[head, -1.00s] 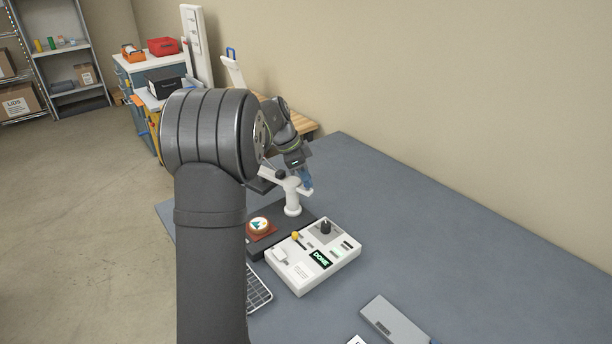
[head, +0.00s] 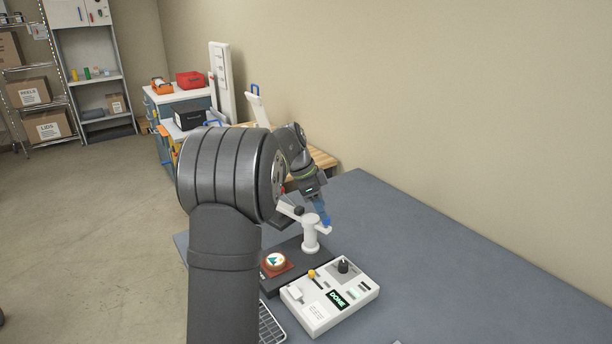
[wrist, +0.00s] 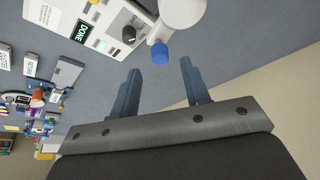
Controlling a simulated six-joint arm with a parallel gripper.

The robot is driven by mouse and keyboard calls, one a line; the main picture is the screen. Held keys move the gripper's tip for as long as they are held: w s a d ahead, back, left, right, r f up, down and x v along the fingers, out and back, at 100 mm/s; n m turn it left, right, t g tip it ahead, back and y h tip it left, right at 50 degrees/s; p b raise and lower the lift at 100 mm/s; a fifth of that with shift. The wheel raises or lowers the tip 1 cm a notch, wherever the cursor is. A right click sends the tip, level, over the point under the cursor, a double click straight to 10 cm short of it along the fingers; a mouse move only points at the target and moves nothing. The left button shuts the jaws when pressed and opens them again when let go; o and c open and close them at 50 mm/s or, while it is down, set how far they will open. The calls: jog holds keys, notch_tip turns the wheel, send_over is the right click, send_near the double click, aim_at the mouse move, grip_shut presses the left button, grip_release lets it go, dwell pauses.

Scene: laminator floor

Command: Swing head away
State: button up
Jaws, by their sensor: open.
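The white swing head (head: 293,209) is an arm on a white post (head: 311,240) at the back of a dark base (head: 292,285). Its dark end points left and its other end, with a blue knob (wrist: 159,53), lies to the right of the post. My gripper (head: 324,215) is by the knob end; in the wrist view, my gripper (wrist: 160,67) is open, its two blue fingers apart. The knob lies just beyond the fingertips, roughly centred in the gap, not gripped. A round badge (head: 275,261) sits on a red-brown holder on the base, clear of the head's dark end.
A white control box (head: 318,310) with a lit DONE display stands beside the base. A wire rack (head: 270,326) lies in front. The grey table (head: 430,270) is clear to the right, up to the wall. Shelves with boxes (head: 50,127) and a cabinet (head: 166,108) stand behind.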

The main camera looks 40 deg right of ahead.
jog(key=v, duration=1.4)
jog(key=shift+d, duration=0.1)
jog(key=x, duration=1.7)
jog(key=shift+f, duration=0.15)
